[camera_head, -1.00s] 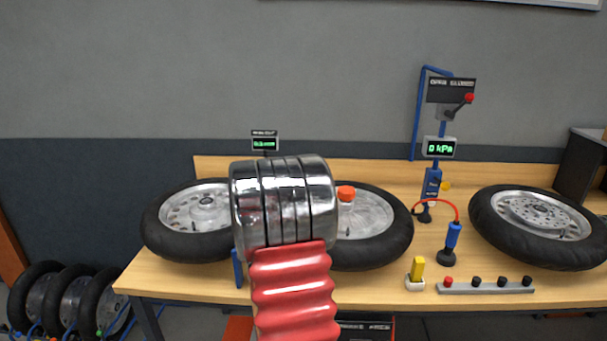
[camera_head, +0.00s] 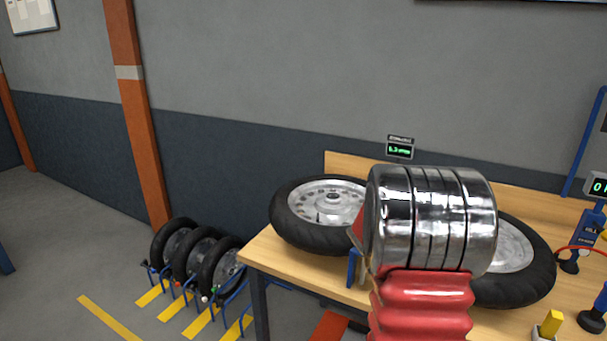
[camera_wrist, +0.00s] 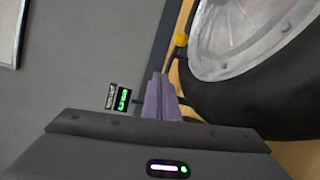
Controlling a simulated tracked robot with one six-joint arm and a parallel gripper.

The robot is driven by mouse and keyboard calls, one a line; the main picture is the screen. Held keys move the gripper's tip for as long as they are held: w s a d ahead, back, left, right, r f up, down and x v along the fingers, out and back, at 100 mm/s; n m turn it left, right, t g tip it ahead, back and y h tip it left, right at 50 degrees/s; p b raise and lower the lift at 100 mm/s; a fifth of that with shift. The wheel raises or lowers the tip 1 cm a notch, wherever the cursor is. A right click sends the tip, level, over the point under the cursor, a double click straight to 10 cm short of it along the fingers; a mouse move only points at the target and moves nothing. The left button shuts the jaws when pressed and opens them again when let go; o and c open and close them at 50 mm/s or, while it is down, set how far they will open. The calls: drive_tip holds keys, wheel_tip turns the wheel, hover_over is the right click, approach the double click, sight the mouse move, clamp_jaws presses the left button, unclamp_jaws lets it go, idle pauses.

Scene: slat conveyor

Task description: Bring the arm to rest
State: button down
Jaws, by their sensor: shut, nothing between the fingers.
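My arm, a chrome ribbed joint over a red bellows, stands in front of the bench in the head view and hides my gripper there. In the wrist view my gripper (camera_wrist: 160,84) shows as two purple fingers close together, shut and empty. Its tips are beside the rim of a wheel (camera_wrist: 240,40) in that view. I cannot tell the gap between the tips and the wheel.
A wheel with a black tyre (camera_head: 298,236) lies on the wooden bench (camera_head: 268,249); another wheel (camera_head: 530,245) lies partly behind my arm. A small green display (camera_head: 400,150) stands at the back. Several tyres (camera_head: 200,262) stand in a floor rack at left. Floor further left is clear.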

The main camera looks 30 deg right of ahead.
drive_tip(key=s+a+r+m+g+y, duration=0.1)
drive_tip(key=s+a+r+m+y, duration=0.15)
drive_tip(key=a, duration=0.55)
drive_tip(key=s+a+r+m+g+y, duration=0.15)
drive_tip(key=s+a, duration=0.25)
drive_tip(key=a, duration=0.4)
drive_tip(key=s+a+f+t+y, duration=0.1)
drive_tip(key=s+a+f+y, duration=0.1)
drive_tip(key=a, duration=1)
drive_tip(key=s+a+f+t+y, duration=0.2)
drive_tip(key=s+a+y, duration=0.3)
drive_tip(key=a, duration=0.8)
drive_tip(key=s+a+f+t+y, duration=0.1)
drive_tip(key=a+y, duration=0.4)
drive_tip(key=a, duration=0.8)
drive_tip(key=shift+s+a+f+m+y, duration=0.2)
drive_tip(key=shift+s+f+m+y, duration=0.35)
drive_tip(key=shift+s, duration=0.6)
drive_tip(key=shift+d+f, duration=0.1)
drive_tip(key=shift+d, duration=0.05)
